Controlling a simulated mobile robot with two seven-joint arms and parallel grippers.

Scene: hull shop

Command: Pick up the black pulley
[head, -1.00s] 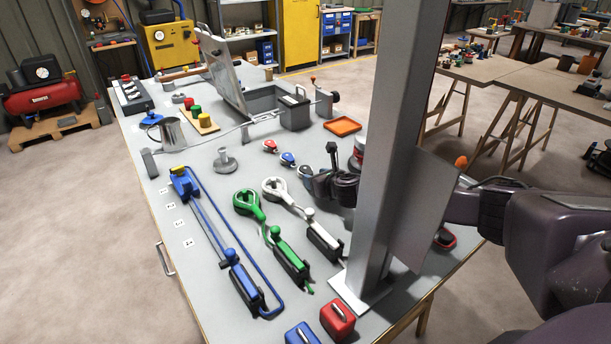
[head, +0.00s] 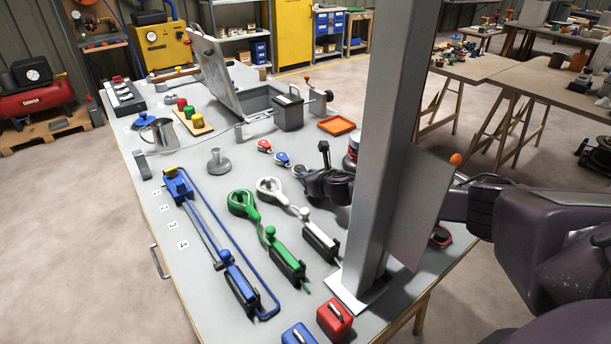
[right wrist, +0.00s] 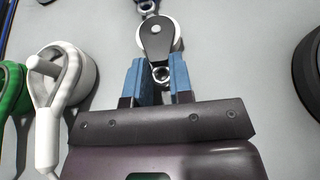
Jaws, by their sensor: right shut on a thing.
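The black pulley (right wrist: 157,38) has a dark cheek plate, a pale wheel and a metal ring at its near end. It lies on or just above the grey bench top; I cannot tell which. My right gripper (right wrist: 157,70) is shut on its near end, with the blue fingertips either side of the ring. In the head view the black pulley (head: 299,170) shows small at the tip of my dark right gripper (head: 308,178). A blue pulley (head: 282,159) and a red pulley (head: 264,146) lie beyond it in a row. My left gripper is not in view.
White (head: 270,188) and green (head: 241,203) looped lines with clutches lie left of the gripper. A grey post (head: 385,150) on the bench stands close on the right. An orange tray (head: 339,125) is behind. Bare bench lies around the metal stand (head: 219,160).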

